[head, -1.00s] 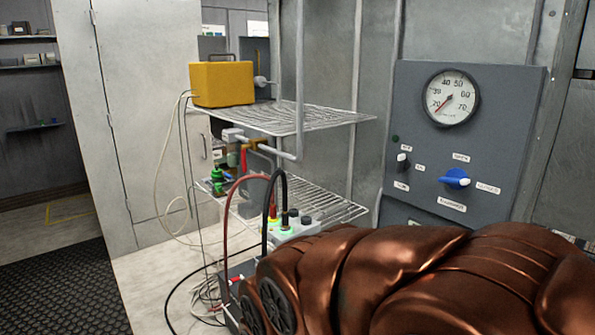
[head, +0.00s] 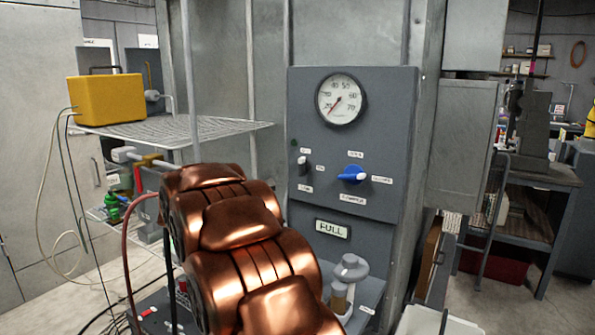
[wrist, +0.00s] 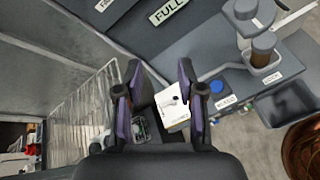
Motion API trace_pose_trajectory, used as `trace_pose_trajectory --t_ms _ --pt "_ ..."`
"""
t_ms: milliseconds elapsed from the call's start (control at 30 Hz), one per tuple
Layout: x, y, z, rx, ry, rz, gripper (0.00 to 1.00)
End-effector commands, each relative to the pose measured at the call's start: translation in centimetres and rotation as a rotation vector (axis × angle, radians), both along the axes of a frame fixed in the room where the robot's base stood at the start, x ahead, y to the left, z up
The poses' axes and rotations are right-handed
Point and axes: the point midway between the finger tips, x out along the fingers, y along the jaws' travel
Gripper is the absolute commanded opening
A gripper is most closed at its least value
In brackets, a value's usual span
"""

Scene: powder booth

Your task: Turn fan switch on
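A dark grey control panel (head: 388,110) faces me in the head view. A small black switch with a light tip (head: 303,165) sits at its left, among small white labels. A blue knob with a white pointer (head: 352,174) sits to its right. The label text is too small to read surely, so I cannot tell which one is the fan switch. My gripper (wrist: 160,68) is open and empty in the wrist view, fingers apart, pointing below the panel's FULL sign (wrist: 167,12). The switch and knob are outside the wrist view, and my arm hides the gripper in the head view.
A round gauge (head: 341,99) is above the controls. A grey fitting with an amber cup (head: 345,280) stands on the ledge below the panel. A wire shelf (head: 190,130) carrying a yellow box (head: 105,99) is at left. A bench (head: 530,175) stands at right.

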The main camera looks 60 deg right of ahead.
Motion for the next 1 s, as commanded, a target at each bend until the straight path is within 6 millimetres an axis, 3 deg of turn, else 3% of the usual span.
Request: trace_pose_trajectory --t_ms 33,200,400,600,767,1000 --pt "1.0 -2.2 0.3 -0.050 0.050 0.023 0.39" --pt "4.0 -8.5 3.0 -0.229 0.246 0.108 0.39" --pt "6.4 -13.5 4.9 -0.383 0.448 0.172 0.39" --pt "7.4 -15.5 5.8 -0.453 0.547 0.195 0.39" --pt "7.6 -16.5 6.0 -0.460 0.557 0.197 0.39" --pt "7.6 -19.6 6.1 -0.459 0.556 0.194 0.39"
